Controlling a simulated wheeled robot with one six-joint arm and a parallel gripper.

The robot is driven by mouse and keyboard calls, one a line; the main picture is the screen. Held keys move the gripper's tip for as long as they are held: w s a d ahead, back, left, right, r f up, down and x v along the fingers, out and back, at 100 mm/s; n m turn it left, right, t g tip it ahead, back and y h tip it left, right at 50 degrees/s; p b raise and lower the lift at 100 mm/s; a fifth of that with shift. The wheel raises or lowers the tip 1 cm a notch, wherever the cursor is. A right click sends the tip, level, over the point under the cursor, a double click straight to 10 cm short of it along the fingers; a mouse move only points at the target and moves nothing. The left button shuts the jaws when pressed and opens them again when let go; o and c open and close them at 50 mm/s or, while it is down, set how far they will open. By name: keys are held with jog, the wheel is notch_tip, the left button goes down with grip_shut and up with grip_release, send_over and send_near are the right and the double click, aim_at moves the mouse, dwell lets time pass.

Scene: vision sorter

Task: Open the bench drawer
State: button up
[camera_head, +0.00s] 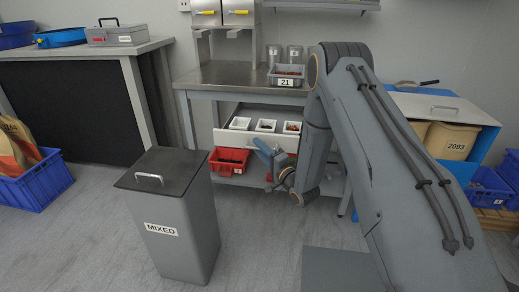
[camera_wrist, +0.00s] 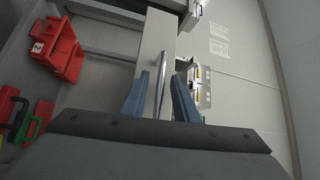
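The bench drawer (camera_head: 250,139) is under the metal-topped bench (camera_head: 230,73) in the head view. It stands partly pulled out, with small white trays (camera_head: 266,126) showing behind its front. The pale drawer front also shows in the wrist view (camera_wrist: 152,42), with a metal bar handle (camera_wrist: 161,75) on it. My gripper (camera_head: 262,150) is at the drawer front, its blue fingers apart. In the wrist view my gripper (camera_wrist: 159,85) is open, with one finger on each side of the handle. Gaps show beside the handle. My arm hides the right part of the drawer.
A red bin (camera_head: 228,161) sits below the drawer. A grey bin labelled 21 (camera_head: 287,80) and jars stand on the bench. A grey MIXED container (camera_head: 172,245) stands on the floor at front left. A blue-sided unit (camera_head: 482,145) is at right.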

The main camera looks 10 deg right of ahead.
jog(key=v, duration=0.7)
jog(key=shift+s+d, duration=0.2)
jog(key=shift+s, duration=0.15)
